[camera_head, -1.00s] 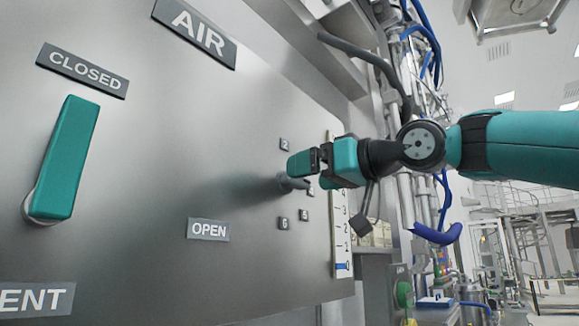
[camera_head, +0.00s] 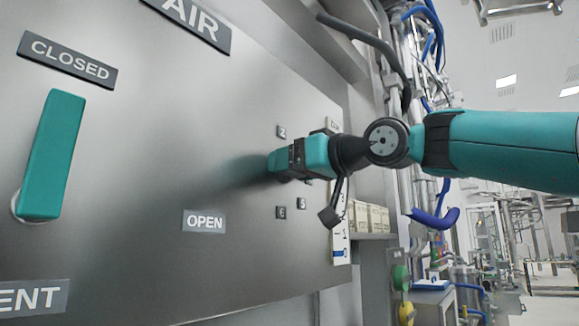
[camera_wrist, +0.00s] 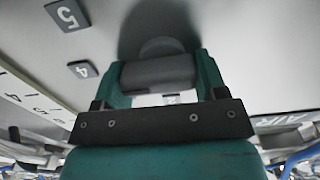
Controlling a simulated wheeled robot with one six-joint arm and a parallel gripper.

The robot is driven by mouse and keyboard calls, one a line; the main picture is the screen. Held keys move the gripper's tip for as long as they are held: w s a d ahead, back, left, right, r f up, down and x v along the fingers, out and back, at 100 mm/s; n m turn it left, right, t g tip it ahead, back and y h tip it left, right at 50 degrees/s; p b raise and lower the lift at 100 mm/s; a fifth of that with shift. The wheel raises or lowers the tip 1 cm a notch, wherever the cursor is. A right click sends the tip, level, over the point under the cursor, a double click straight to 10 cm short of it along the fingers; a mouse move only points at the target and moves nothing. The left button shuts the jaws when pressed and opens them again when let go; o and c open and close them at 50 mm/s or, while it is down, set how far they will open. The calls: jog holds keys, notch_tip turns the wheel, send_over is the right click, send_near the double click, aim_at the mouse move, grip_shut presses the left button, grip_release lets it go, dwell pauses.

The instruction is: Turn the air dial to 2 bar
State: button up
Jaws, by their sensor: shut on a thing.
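The air dial (camera_wrist: 160,72) is a dark grey knob on the steel panel. In the wrist view it lies between the two teal fingers of my gripper (camera_wrist: 160,78), which is shut on it. In the head view my gripper (camera_head: 279,163) is at the panel and hides the dial. The mark "2" (camera_head: 282,131) shows just above my gripper. The mark "6" (camera_head: 281,212) and another small mark (camera_head: 301,203) show below it.
A teal lever handle (camera_head: 52,155) stands on the panel's left between the CLOSED label (camera_head: 67,60) and the OPEN label (camera_head: 204,221). A number scale (camera_head: 340,240) runs down the panel's right side, partly behind my arm. Pipes and hoses are beyond the panel's right edge.

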jog(key=shift+f, duration=0.1)
jog(key=shift+s+f+n+b, duration=0.15)
jog(key=shift+n+b, duration=0.75)
jog(key=shift+n, duration=0.9)
jog(key=n+b, duration=0.2)
jog(key=n, duration=0.3)
jog(key=shift+s, duration=0.1)
jog(key=n+b, duration=0.1)
jog(key=n, duration=0.4)
jog(key=shift+a, duration=0.15)
jog(key=shift+s+n+b, duration=0.15)
jog(key=shift+n+b, duration=0.5)
jog(key=shift+n, duration=1.55)
jog(key=o, duration=0.9)
jog(key=shift+o, duration=0.2)
